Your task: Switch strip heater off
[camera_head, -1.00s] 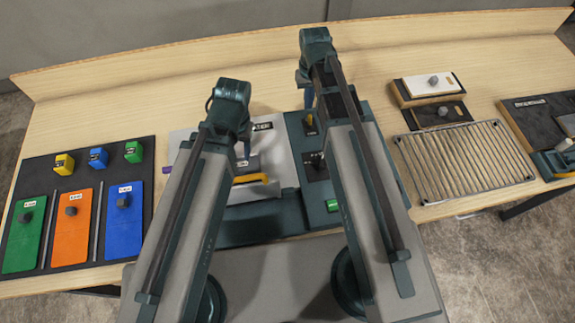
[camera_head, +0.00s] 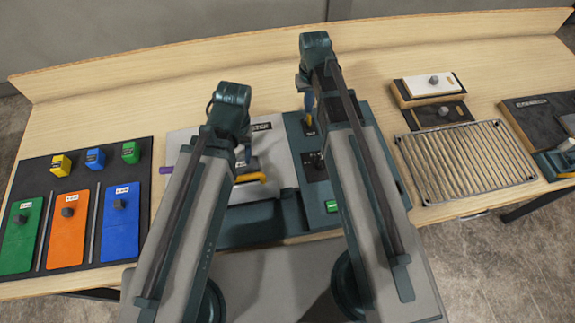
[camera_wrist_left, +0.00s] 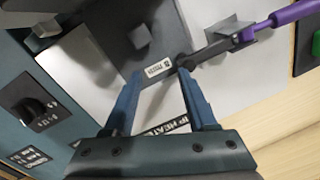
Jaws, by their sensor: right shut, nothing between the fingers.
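The strip heater console has a grey plate (camera_head: 190,140) marked HEATER and a teal control panel (camera_head: 296,130) to its right. The panel carries a yellow switch at its far end, mostly hidden by my right gripper, a black knob (camera_head: 317,166) and a green light or button (camera_head: 332,206). My right gripper (camera_head: 309,112) is shut and empty, its tips at or just above the yellow switch; contact cannot be told. My left gripper (camera_head: 246,162) is over the grey plate. In the left wrist view my left gripper (camera_wrist_left: 163,88) has its blue fingers apart with nothing held.
A purple-handled lever (camera_wrist_left: 275,20) lies beyond the left fingers. At the left, a dark board (camera_head: 85,165) carries green, orange and blue plates and small coloured blocks. A wire rack (camera_head: 468,160) is at the right. The bench behind the console is clear.

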